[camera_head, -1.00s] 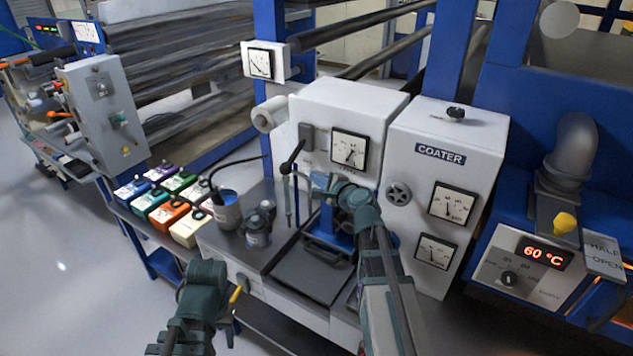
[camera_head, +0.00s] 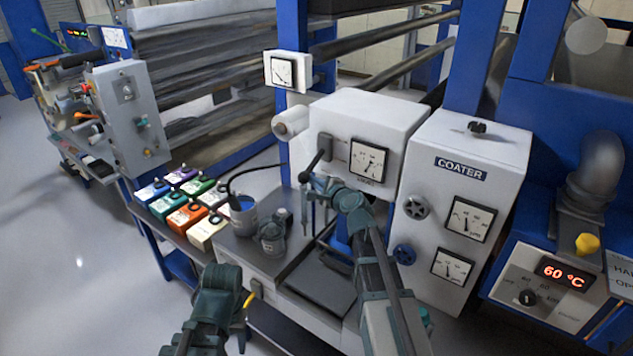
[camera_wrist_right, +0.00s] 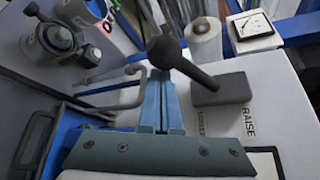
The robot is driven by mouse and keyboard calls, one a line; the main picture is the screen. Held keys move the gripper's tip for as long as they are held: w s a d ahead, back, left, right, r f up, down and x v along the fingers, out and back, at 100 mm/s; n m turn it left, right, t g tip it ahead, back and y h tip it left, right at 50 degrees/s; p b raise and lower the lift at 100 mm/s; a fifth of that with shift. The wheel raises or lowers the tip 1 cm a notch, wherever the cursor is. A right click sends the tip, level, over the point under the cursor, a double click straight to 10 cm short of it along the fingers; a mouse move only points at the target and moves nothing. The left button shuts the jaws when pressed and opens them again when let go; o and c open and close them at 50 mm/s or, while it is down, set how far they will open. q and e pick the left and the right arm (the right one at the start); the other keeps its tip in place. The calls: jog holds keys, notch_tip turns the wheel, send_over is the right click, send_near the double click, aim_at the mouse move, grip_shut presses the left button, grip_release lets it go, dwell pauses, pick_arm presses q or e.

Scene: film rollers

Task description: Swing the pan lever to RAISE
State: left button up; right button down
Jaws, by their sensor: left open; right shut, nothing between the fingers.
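The pan lever (camera_head: 322,160) is a dark arm on a grey block on the white coater's front. In the head view it slants down and left to its knob. The right wrist view shows its round knob (camera_wrist_right: 165,50), the block (camera_wrist_right: 222,90) and the label RAISE (camera_wrist_right: 250,120) beside the block. My right gripper (camera_head: 315,184) is shut and empty, its tips close beside the knob; its blue fingers (camera_wrist_right: 160,100) show below the knob in the wrist view. I cannot tell whether they touch it. My left gripper (camera_head: 236,300) is open, low in front of the bench, away from the lever.
A grey jar (camera_head: 242,215) with a black hose and a small dark pot (camera_head: 271,238) stand left of the lever. Several coloured boxes (camera_head: 186,215) are further left. Handwheels (camera_head: 416,207) and gauges are on the coater at right. The floor at left is clear.

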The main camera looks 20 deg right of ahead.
aim_at(311, 166)
jog(key=r+m+g+p, duration=0.1)
jog(key=r+p, duration=0.1)
jog(key=p, duration=0.1)
jog(key=a+r+m+g+y+p, duration=0.1)
jog(key=r+p, duration=0.1)
jog(key=p, duration=0.2)
jog(key=s+r+m+g+p, duration=0.1)
jog(key=r+m+p, duration=0.1)
jog(key=p, duration=0.1)
jog(key=shift+a+r+y+p, duration=0.2)
jog(key=shift+y+p, duration=0.1)
jog(key=shift+w+d+r+p, duration=0.1)
jog(key=shift+d+r+p, duration=0.05)
jog(key=shift+r+p, duration=1.5)
jog(key=shift+d, duration=0.1)
